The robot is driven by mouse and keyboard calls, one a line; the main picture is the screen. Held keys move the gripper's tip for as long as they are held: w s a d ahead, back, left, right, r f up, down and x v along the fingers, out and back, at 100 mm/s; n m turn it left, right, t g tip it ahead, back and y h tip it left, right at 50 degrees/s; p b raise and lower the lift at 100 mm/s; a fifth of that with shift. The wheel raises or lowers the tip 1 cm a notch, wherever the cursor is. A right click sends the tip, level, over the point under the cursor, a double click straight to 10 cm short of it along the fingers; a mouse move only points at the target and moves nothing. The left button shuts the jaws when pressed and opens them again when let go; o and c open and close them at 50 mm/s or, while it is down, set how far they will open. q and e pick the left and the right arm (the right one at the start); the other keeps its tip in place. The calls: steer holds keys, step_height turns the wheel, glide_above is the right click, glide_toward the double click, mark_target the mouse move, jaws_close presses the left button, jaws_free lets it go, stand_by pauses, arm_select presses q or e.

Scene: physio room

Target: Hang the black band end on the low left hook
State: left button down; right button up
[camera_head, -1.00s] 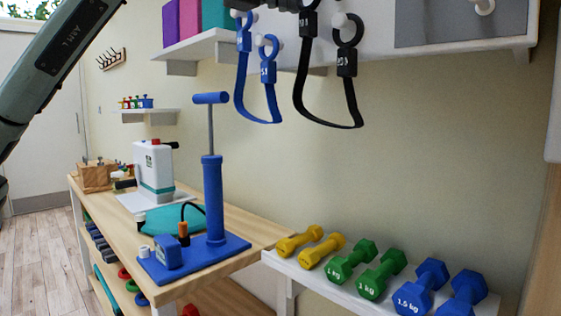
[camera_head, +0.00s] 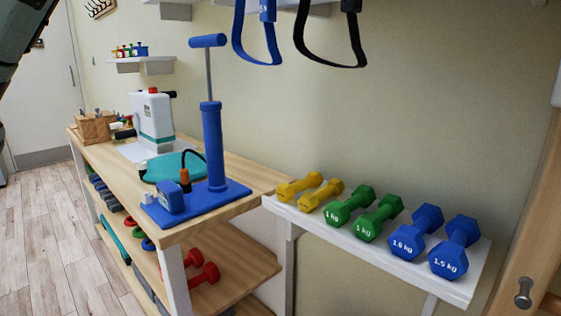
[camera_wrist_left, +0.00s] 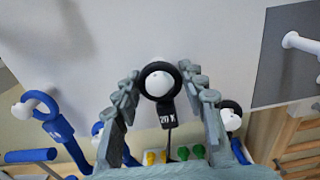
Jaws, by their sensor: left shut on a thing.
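In the left wrist view my left gripper (camera_wrist_left: 159,74) is shut on the black band end, a black ring (camera_wrist_left: 146,84) with a dark tag. A white hook tip shows inside this ring; I cannot tell whether the ring is around the hook or only in front of it. The band's other black end (camera_wrist_left: 230,104) is at a white hook to the right. In the head view only the lower loop of the black band (camera_head: 328,62) shows, hanging down. The hooks and my left gripper are above that picture. My right gripper is not in view.
A blue band (camera_head: 254,61) hangs left of the black one; its ring (camera_wrist_left: 27,97) is on a hook. Below are a shelf of dumbbells (camera_head: 407,240) and a wooden bench with a blue pump (camera_head: 211,145). A grey panel (camera_wrist_left: 283,70) is at the right.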

arm_select(q)
steer(key=shift+r, duration=0.5)
stand_by(0.7)
steer(key=shift+s+a, duration=0.1)
steer(key=shift+s+a+b, duration=0.4)
steer(key=shift+b+v, duration=0.7)
steer(key=shift+v, duration=0.85)
steer(key=shift+s+a, duration=0.1)
